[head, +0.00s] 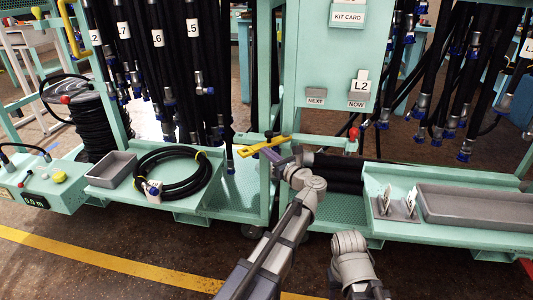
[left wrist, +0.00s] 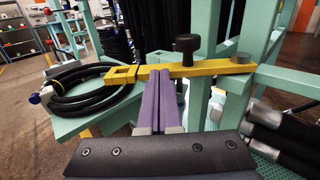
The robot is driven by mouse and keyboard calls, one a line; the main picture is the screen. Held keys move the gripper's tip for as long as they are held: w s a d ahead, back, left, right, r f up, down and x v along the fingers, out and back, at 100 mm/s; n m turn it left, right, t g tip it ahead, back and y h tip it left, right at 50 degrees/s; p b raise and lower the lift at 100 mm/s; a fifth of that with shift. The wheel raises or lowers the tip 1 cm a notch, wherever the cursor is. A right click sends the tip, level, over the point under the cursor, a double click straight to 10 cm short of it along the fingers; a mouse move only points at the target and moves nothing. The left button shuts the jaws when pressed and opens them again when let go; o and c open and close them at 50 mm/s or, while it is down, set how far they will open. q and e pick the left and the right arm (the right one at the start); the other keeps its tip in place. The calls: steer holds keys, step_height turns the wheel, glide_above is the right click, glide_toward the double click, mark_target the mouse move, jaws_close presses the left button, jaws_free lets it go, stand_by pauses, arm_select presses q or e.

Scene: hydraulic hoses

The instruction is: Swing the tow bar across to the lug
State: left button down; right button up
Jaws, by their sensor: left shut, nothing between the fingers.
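The yellow tow bar (head: 258,147) sits level at the front of the green cart frame. In the left wrist view the tow bar (left wrist: 215,68) runs across the picture, with a square eye at its left end, a black knob (left wrist: 187,44) standing on it and a grey round cap (left wrist: 241,58) at its right end. My left gripper (head: 290,156) is shut and empty. In the left wrist view its purple fingertips (left wrist: 159,72) are at the bar's near edge, between eye and knob; I cannot tell whether they touch. I cannot pick out the lug. My right gripper is not in view.
A coiled black hose (head: 176,187) lies on the green shelf beside a grey bin (head: 111,168). Hanging hoses (head: 190,60) crowd the rack behind. A long grey tray (head: 475,205) sits at right.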

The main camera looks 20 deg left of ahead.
mark_target(251, 139)
arm_select(q)
steer(key=w+a+m+t+h, duration=0.1)
steer(key=a+h, duration=0.1)
steer(key=w+a+m+t+h, duration=0.1)
steer(key=a+m+t, duration=0.1)
steer(key=w+a+m+t+h, duration=0.1)
steer(key=w+a+t+h, duration=0.1)
steer(key=shift+m+h, duration=0.3)
steer(key=shift+m, duration=0.1)
steer(key=shift+a+x, duration=0.25)
steer(key=shift+x, duration=1.15)
steer(key=shift+a+r, duration=0.1)
steer(key=shift+s, duration=0.1)
steer(key=shift+s, duration=0.6)
steer(key=s, duration=0.4)
steer(key=s+d, duration=0.1)
steer(key=s, duration=0.3)
steer(key=s+d, duration=0.1)
steer(key=s, duration=0.4)
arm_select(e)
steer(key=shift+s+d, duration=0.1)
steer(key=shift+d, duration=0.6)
